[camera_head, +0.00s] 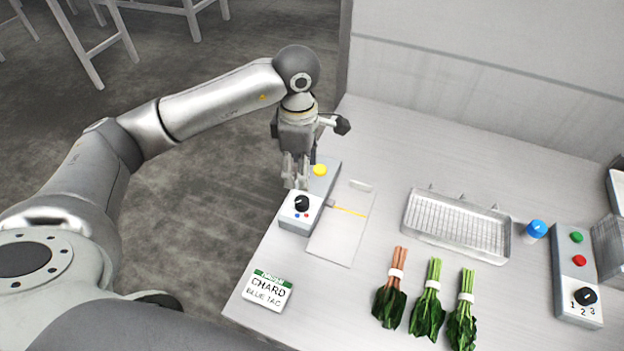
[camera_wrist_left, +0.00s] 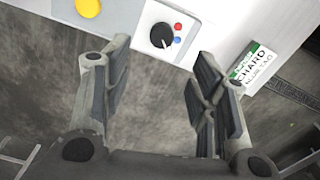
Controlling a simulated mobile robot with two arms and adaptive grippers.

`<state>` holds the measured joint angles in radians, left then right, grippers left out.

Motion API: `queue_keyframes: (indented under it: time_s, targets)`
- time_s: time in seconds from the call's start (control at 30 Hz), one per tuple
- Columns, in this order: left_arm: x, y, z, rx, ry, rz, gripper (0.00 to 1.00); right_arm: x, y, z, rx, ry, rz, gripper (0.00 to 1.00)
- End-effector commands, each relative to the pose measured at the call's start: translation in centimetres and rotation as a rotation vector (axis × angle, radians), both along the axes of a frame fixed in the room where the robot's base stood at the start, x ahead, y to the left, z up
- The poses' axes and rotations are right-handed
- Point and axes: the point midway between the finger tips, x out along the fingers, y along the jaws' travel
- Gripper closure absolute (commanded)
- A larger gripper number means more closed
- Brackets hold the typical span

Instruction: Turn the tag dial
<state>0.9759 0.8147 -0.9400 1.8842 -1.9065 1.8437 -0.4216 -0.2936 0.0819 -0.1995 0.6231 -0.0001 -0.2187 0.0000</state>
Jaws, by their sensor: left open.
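The tag dial is a black knob (camera_head: 302,203) on the front of a light grey box with a red and a blue dot beside it. The dial also shows in the left wrist view (camera_wrist_left: 163,35), where a small white mark sits at its lower edge, not clearly on either dot. My left gripper (camera_head: 295,172) is open and empty, just behind the dial. In the left wrist view its fingers (camera_wrist_left: 163,62) are spread, with the dial beyond and between them, apart from it. The order card (camera_head: 267,290) reads CHARD, BLUE TAG.
A yellow button (camera_head: 320,170) is on the same box, beside a clear plate (camera_head: 343,225). Several tied greens (camera_head: 427,305) lie at the front, with a wire tray (camera_head: 457,225) behind. A second control box (camera_head: 575,275) and a blue-capped item (camera_head: 536,229) stand at right.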

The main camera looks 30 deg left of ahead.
Motion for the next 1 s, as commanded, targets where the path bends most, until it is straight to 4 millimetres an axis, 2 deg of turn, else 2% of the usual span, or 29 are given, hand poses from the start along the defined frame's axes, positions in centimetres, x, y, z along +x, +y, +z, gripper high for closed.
queue_keyframes:
  time_s: [0.13,0.23,0.53,0.73,0.87,1.0]
  targets:
    - [-0.1,0.0,-0.9,0.000,0.005,0.001,0.47,0.5,0.0,0.4,0.000,-0.006,0.000,0.60]
    - [-0.2,0.0,-2.4,0.000,0.007,0.000,0.47,0.4,0.0,0.9,0.000,-0.004,0.000,0.60]
    - [-0.2,0.0,-7.9,0.001,0.005,0.001,0.47,-2.5,-0.1,2.5,-0.003,0.037,0.000,0.60]
    - [-0.1,0.0,-10.2,-0.001,0.003,0.000,0.47,-1.1,0.0,3.0,-0.002,0.018,0.000,0.60]
    - [-0.1,0.0,-10.8,0.000,0.001,0.000,0.47,0.1,0.2,3.1,0.002,-0.003,-0.001,0.60]
    - [-0.1,0.0,-10.8,0.000,0.000,0.000,0.47,0.2,0.3,3.1,0.004,-0.003,-0.001,0.60]
